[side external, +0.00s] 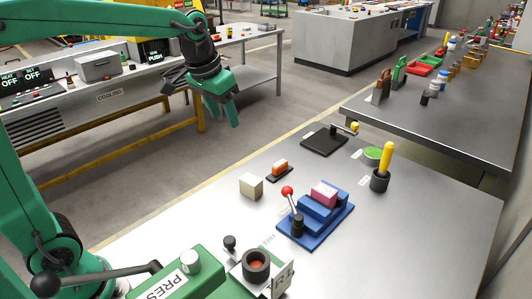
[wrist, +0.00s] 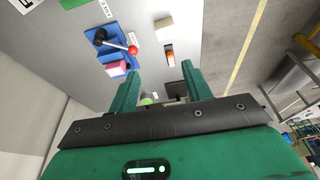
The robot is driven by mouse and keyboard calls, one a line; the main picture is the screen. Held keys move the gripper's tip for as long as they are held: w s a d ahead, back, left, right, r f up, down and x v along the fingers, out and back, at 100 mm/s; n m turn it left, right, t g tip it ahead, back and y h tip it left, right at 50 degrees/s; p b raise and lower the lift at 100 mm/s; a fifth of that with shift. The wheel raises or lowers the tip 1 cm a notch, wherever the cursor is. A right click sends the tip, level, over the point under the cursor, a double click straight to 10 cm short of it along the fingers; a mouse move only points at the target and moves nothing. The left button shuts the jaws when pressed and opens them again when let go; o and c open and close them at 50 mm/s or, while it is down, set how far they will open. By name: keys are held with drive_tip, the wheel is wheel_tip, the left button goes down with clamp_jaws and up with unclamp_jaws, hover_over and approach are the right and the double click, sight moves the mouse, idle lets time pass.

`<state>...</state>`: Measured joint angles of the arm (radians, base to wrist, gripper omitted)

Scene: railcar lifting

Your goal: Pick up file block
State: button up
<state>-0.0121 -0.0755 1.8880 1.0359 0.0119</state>
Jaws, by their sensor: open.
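No label in view marks one thing as the file block. A pink block (side external: 323,194) sits in a blue vise (side external: 313,238) with a red-knobbed lever; the wrist view also shows the pink block (wrist: 117,69) and the vise (wrist: 118,50). A plain beige block (side external: 251,186) stands on the table left of the vise, and it also shows in the wrist view (wrist: 163,23). My gripper (side external: 222,113) is open and empty, raised well away from these blocks, beyond the table's far left edge. Its two fingers (wrist: 160,76) show apart in the wrist view.
An orange-and-white piece on a black base (side external: 280,169) lies behind the beige block. A black plate (side external: 324,141), a green dish (side external: 373,153) and a yellow handle in a black cup (side external: 380,182) stand farther back. A green press (side external: 190,280) occupies the front.

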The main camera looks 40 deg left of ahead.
drive_tip(key=w+f+g, duration=0.2)
drive_tip(key=w+f, duration=0.5)
drive_tip(key=w, duration=0.7)
drive_tip(key=g, duration=0.1)
hover_over(280, 163)
drive_tip(key=f, duration=1.2)
drive_tip(key=shift+s+d, duration=0.15)
drive_tip(key=shift+s, duration=0.1)
drive_tip(key=shift+w+f, duration=0.2)
drive_tip(key=shift+f, duration=1.5)
drive_tip(key=shift+f, duration=2.6)
